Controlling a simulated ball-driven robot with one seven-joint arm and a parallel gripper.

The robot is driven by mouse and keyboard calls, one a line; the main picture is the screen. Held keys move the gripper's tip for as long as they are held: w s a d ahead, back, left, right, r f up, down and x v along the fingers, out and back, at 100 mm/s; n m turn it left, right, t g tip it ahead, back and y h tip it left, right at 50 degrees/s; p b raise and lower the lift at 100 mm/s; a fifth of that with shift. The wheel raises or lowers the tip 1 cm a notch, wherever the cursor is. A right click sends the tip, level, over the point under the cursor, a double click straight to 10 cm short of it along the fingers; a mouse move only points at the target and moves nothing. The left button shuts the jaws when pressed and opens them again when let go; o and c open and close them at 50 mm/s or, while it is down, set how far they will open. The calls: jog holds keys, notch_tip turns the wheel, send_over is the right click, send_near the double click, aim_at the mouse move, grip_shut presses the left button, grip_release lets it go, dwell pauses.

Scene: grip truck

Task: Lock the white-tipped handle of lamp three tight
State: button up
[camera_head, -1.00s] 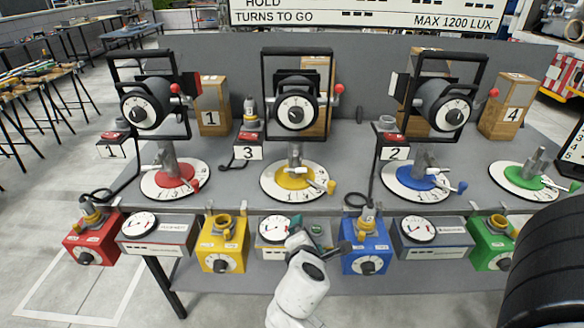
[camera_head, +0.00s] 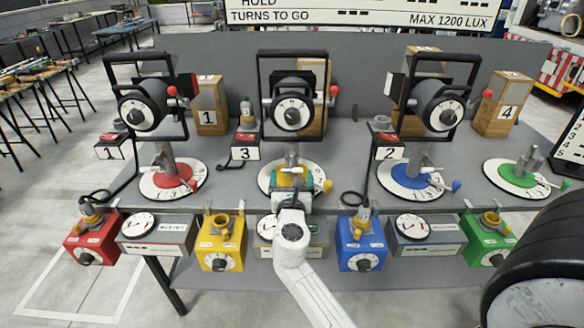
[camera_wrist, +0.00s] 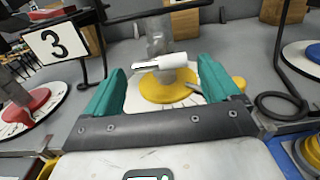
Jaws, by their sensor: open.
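Lamp three (camera_head: 292,112) is the middle lamp, with a box marked 3 (camera_head: 245,152) to its left. It stands on a white dial with a yellow centre (camera_wrist: 168,88). Its white-tipped handle (camera_wrist: 165,62) lies roughly sideways across the grey post (camera_wrist: 158,35), in the gap between my fingers in the wrist view. My gripper (camera_head: 292,180) is open in front of the post, with teal fingers on either side. My gripper also shows in the wrist view (camera_wrist: 160,67). I cannot tell whether a finger touches the handle.
A grey lever with a yellow knob (camera_head: 327,185) sits close to my right finger. A black cable loop (camera_wrist: 283,103) lies to the right. The yellow box (camera_head: 222,243) and blue box (camera_head: 361,241) stand at the table's front. A large black tyre (camera_head: 545,265) stands at the right.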

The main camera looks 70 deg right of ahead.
aim_at(292, 168)
jog(key=shift+x, duration=2.45)
jog(key=shift+c, duration=0.4)
jog(key=c, duration=0.9)
